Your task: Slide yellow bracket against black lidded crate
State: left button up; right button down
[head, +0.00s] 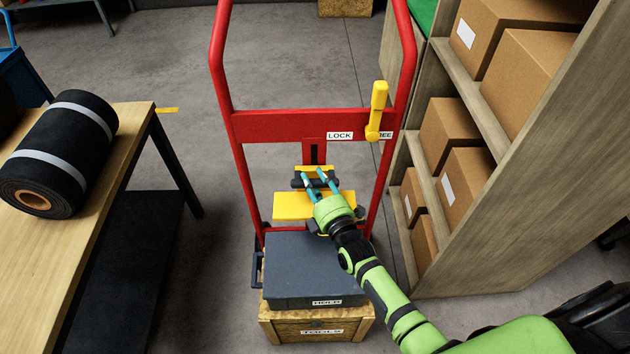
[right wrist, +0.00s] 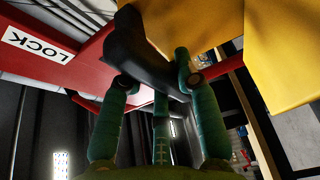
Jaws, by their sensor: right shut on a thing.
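The yellow bracket (head: 292,206) sits on the red upright frame of a hand truck, in front of a dark slot. It also shows large in the right wrist view (right wrist: 285,60). My right gripper (head: 318,181) is shut on the bracket's dark handle bar, which lies between the fingers in the right wrist view (right wrist: 142,52). The black lidded crate (head: 295,265) stands nearer to me, on a wooden crate. The bracket appears just beyond the black crate's far edge, with a narrow gap between them in the head view. My left gripper is out of view.
A yellow lever (head: 378,105) stands upright at the FREE label, right of the LOCK label (head: 339,136). The wooden crate (head: 285,328) is under the black one. A shelf (head: 540,170) with cardboard boxes is close on the right. A table (head: 95,225) with a black roll is left.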

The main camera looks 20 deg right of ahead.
notch_tip(320, 180, down, 19)
jog(key=b, duration=1.5)
jog(key=c, duration=0.9)
grip_release()
jog(key=s, duration=0.4)
jog(key=s+d, duration=0.1)
jog(key=s, duration=0.7)
jog(key=shift+d+r, duration=0.1)
jog(key=shift+d, duration=0.1)
